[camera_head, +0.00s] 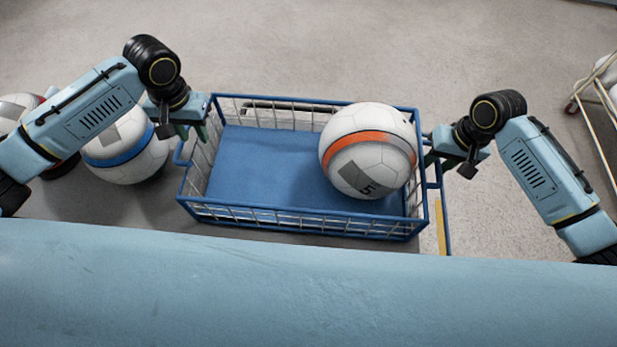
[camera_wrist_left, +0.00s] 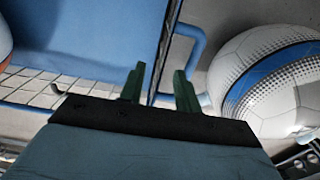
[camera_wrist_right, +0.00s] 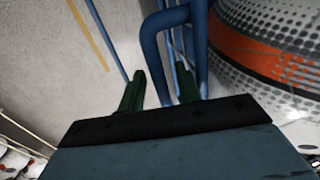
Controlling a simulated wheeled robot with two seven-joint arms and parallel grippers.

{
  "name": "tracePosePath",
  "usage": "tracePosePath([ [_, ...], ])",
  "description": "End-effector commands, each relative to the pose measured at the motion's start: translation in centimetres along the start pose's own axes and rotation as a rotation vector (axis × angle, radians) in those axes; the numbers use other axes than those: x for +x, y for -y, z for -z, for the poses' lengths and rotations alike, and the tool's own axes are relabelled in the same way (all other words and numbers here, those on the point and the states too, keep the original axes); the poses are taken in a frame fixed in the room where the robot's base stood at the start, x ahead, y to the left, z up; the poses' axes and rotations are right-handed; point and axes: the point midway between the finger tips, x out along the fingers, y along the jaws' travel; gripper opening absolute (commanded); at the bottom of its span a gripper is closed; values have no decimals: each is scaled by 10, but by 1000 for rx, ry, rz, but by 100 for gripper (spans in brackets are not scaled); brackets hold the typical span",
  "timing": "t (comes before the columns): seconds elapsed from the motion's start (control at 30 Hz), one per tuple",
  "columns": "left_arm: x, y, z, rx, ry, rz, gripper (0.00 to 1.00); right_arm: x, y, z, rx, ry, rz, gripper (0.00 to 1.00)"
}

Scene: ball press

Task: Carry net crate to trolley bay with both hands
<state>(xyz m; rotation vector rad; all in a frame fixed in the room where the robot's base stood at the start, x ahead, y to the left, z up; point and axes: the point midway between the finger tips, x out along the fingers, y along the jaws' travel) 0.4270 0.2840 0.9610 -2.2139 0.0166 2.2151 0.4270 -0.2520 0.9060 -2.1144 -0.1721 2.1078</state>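The net crate (camera_head: 305,231) is a blue-framed wire basket with a blue floor, standing level in the middle of the head view. A white ball with an orange band (camera_head: 367,150) lies in its right half. My left gripper (camera_head: 203,124) is at the crate's left end; in the left wrist view its green fingers (camera_wrist_left: 158,88) are open, with blue end-frame bars between and beside them. My right gripper (camera_head: 430,153) is at the right end; in the right wrist view its fingers (camera_wrist_right: 160,92) are open, with the blue handle (camera_wrist_right: 151,50) running down between them. Finger contact is unclear.
A white ball with a blue band (camera_head: 127,150) sits left of the crate, beside a red-and-white ball (camera_head: 18,106). A wheeled rack with pale rails (camera_head: 592,110) stands at the far right. A yellow strip (camera_head: 441,228) lies right of the crate. The floor behind is clear.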

Motion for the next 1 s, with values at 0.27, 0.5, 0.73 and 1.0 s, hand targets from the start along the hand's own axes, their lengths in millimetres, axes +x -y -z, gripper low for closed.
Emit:
tracePosePath([
  [0.27,0,0,0,0,0,0,33,-60,-1,1,0,-4,-3,34],
  [0.5,0,0,0,0,0,0,33,-97,-1,0,1,-2,-4,34],
  [0.73,0,0,0,0,0,0,33,-107,-1,0,1,1,-4,34],
  [1.0,0,0,0,0,0,0,33,-106,-1,0,1,1,-4,34],
])
